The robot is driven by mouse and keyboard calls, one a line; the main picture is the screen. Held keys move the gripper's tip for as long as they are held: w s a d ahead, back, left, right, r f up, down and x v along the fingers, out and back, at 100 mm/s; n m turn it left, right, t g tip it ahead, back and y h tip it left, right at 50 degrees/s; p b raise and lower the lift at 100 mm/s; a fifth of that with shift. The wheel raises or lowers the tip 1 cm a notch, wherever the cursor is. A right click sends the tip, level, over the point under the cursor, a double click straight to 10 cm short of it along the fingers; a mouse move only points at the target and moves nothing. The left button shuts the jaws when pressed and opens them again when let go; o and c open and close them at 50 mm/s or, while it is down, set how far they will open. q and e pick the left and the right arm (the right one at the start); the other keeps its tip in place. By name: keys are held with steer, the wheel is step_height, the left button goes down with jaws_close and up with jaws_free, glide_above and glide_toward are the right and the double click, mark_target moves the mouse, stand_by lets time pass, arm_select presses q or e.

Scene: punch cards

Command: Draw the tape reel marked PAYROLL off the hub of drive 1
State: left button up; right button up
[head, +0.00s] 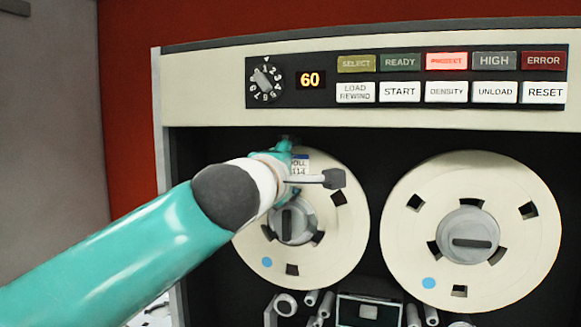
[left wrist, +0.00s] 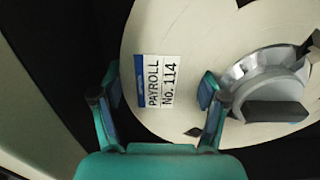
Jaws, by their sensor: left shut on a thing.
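The PAYROLL reel (head: 335,240) is a cream disc on the left of the drive's dark bay, with a blue dot low on its face. Its label (left wrist: 157,83) reads "PAYROLL No. 114" in the left wrist view; my arm partly covers it in the head view. The grey hub (head: 292,223) shows at the reel's centre, also in the left wrist view (left wrist: 265,85). My left gripper (left wrist: 160,90) is shut on the reel, one finger by the outer rim, the other between label and hub. Whether the reel has left its seat cannot be told. My right gripper is not in view.
A second cream reel (head: 400,235) sits on its own hub (head: 467,236) close on the right. Above are a dial (head: 264,80), an orange "60" display (head: 311,79) and rows of buttons. Rollers and a tape head (head: 368,311) lie below the reels.

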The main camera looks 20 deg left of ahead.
arm_select(q)
steer(key=shift+r, duration=0.2)
stand_by(0.6)
steer(key=shift+s, duration=0.2)
steer(key=shift+s, duration=0.3)
steer(key=shift+s, duration=0.75)
steer(key=shift+s+a+b, duration=0.15)
steer(key=shift+s+b, duration=0.35)
steer(key=shift+s, duration=2)
steer(key=s, duration=1.1)
steer(key=shift+a, duration=0.2)
stand_by(0.3)
